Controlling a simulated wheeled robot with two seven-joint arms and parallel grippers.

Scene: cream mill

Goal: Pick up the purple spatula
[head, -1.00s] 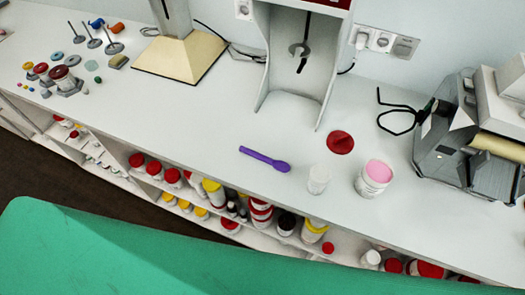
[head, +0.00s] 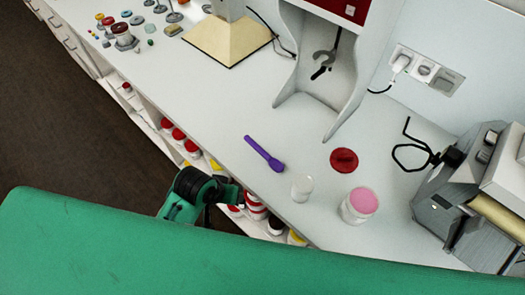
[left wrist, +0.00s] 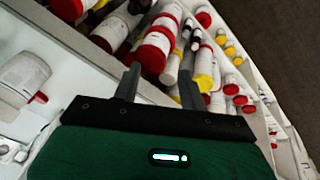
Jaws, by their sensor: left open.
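The purple spatula (head: 264,154) lies flat on the white counter in the head view, near its front edge, with its broad end toward the lower right. My left gripper (head: 238,197) is in front of the counter's edge, below the spatula in the picture and apart from it. In the left wrist view the left gripper's two fingers (left wrist: 159,78) are spread with nothing between them, and they face jars on the shelf. The spatula does not show in that view. My right gripper is not in view.
A clear-white cup (head: 302,188), a pink-topped jar (head: 360,205) and a red disc (head: 344,160) are right of the spatula. Jars with red and yellow lids (head: 171,130) fill the shelf under the counter.

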